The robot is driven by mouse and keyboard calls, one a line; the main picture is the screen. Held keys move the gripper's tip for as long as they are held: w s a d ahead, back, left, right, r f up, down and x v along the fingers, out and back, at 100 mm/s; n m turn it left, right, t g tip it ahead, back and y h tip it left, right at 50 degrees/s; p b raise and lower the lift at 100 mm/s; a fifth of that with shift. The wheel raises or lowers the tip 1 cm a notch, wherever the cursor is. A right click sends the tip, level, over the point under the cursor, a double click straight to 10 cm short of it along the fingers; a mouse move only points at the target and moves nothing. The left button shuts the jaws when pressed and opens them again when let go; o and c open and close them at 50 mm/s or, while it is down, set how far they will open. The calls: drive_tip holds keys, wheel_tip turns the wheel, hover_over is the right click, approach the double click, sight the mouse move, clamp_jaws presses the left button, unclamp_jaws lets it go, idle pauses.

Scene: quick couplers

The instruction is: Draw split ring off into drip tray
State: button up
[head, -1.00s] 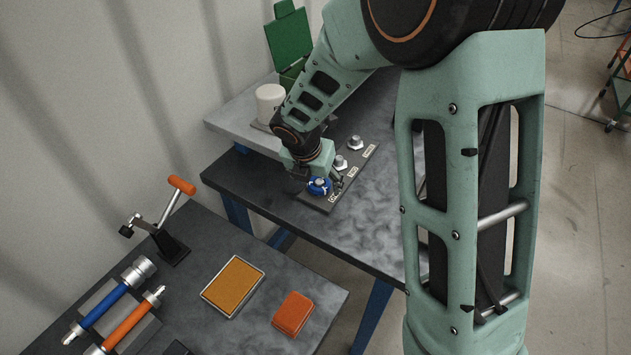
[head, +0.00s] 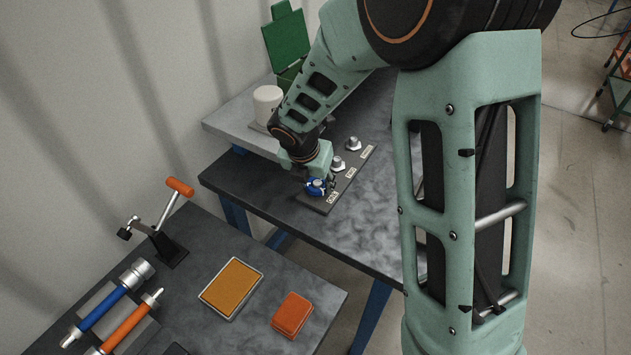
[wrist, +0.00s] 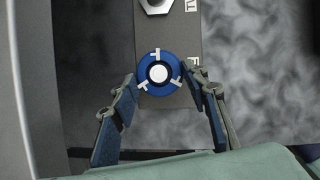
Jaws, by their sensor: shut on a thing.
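The blue split ring (head: 316,188) sits around a coupler at the near end of the dark coupler plate (head: 325,203) on the back table. In the wrist view the ring (wrist: 147,84) is round with pale tabs, and a bright round coupler end (wrist: 158,74) shows in its middle. My gripper (wrist: 158,79) has one finger on each side of the ring and is shut on it. In the head view my gripper (head: 317,178) comes down over the ring and partly hides it. A shallow pale-rimmed tray (head: 206,298) with an orange-yellow inside lies on the near bench; I cannot tell if it is the drip tray.
Bare couplers (head: 338,163) (head: 353,143) stand farther along the plate. A white cylinder (head: 267,104) and a green open box (head: 287,45) stand behind. The near bench holds an orange block (head: 292,313), a lever clamp (head: 170,248) and blue and orange tools. Table right of the plate is clear.

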drive_tip(key=shift+r+p, duration=1.85)
wheel_tip(320, 180, up, 4)
drive_tip(key=p, duration=0.4)
drive_tip(key=shift+d, duration=0.1)
